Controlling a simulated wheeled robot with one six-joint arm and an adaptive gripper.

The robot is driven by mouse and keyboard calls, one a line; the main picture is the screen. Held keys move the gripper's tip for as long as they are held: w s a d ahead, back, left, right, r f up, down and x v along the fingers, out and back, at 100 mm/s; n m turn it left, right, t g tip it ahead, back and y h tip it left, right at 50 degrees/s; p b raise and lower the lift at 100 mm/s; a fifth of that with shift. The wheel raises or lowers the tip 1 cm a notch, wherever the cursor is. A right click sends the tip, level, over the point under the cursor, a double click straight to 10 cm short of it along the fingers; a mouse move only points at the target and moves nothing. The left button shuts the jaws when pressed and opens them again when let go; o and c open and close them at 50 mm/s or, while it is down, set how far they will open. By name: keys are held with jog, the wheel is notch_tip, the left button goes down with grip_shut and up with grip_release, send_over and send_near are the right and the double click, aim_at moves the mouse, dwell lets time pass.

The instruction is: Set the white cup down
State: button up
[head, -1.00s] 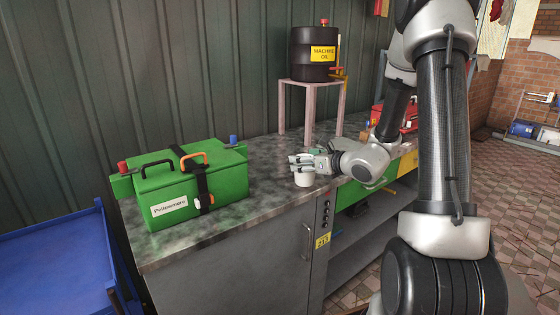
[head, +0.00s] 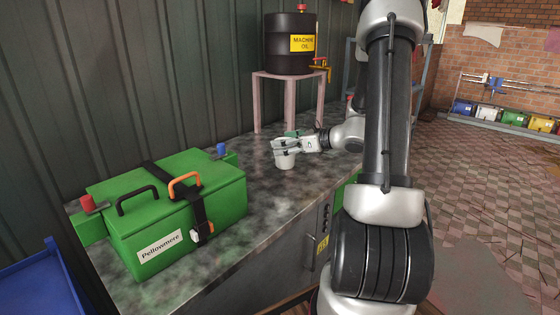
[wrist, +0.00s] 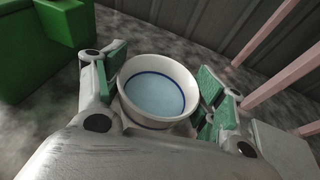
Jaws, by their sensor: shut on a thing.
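In the wrist view the cup (wrist: 157,118) shows a blue ring inside and a pale blue surface within. My gripper (head: 285,146) is shut on the cup, with a green-padded finger on each side of it. In the wrist view the gripper (wrist: 160,88) hides part of the cup's near side. I cannot tell whether the cup's base touches the worktop.
A green case (head: 180,215) labelled Pellowmere stands left on the worktop. A pale pink stool (head: 289,77) behind the cup bears a black machine oil drum (head: 290,50). A blue tray (head: 45,280) is at lower left. The worktop between case and cup is clear.

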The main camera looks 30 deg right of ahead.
aim_at(285, 158)
jog(key=shift+f, duration=2.7)
jog(key=shift+f, duration=0.1)
jog(key=o, duration=1.4)
